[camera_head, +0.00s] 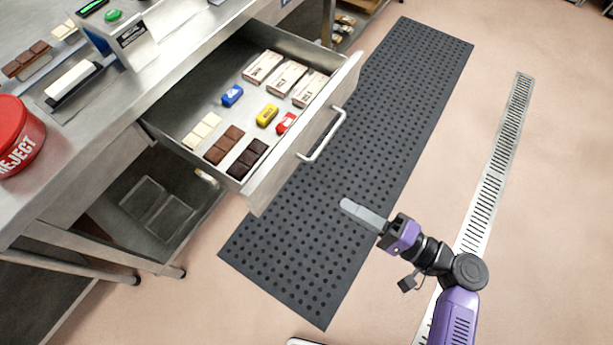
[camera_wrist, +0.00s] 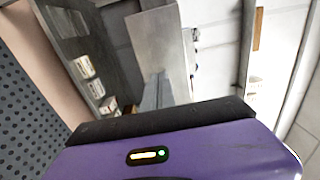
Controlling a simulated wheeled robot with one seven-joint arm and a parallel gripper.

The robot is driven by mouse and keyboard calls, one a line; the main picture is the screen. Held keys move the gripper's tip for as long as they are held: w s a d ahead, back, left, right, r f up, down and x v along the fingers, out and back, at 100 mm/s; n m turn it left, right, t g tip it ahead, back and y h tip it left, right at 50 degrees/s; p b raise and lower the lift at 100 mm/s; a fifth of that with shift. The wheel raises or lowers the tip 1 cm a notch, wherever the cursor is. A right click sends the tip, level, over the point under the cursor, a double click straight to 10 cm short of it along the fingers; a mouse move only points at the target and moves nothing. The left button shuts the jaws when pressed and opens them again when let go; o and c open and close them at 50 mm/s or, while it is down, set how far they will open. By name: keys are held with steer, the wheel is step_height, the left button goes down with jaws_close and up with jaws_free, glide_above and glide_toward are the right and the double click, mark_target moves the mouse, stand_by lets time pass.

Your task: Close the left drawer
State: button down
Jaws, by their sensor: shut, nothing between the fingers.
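The drawer (camera_head: 252,196) stands pulled out from under the steel counter in the head view. Its front panel carries a bar handle (camera_head: 325,137). Inside are chocolate bars, white boxes and small blue, yellow and red items. My gripper (camera_head: 346,206) is shut and empty, to the right of the drawer front, over the dark mat and apart from the handle. The wrist view shows the purple gripper housing at the bottom and blurred grey panels beyond; I cannot tell there which part is the drawer.
A perforated dark mat (camera_head: 408,95) lies on the floor before the counter (camera_head: 185,62). A metal drain grate (camera_head: 497,150) runs along the floor at right. A red REJECT tub (camera_head: 18,138) stands on the counter. A lower shelf (camera_head: 150,235) is under the drawer. The floor at right is clear.

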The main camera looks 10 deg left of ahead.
mark_target(284, 171)
steer(key=p+x, duration=0.1)
steer(key=x, duration=1.2)
steer(key=shift+a+f+p, duration=0.1)
steer(key=shift+a+p, duration=0.25)
steer(key=shift+a, duration=0.1)
steer(key=shift+a, duration=0.1)
steer(key=b+x, duration=0.6)
steer(key=x, duration=0.4)
steer(key=b+x, duration=0.7)
steer(key=x, duration=0.4)
steer(key=b+x, duration=0.6)
steer(key=x, duration=0.5)
steer(key=shift+a+f+b, duration=0.2)
steer(key=shift+f+b, duration=0.1)
steer(key=shift+b, duration=0.1)
steer(key=shift+w+a+r+b, duration=0.15)
steer(key=shift+w+a+b, duration=0.15)
steer(key=shift+a, duration=0.1)
steer(key=shift+r, duration=0.2)
steer(key=shift+a, duration=0.1)
steer(key=shift+s+a+r, duration=0.1)
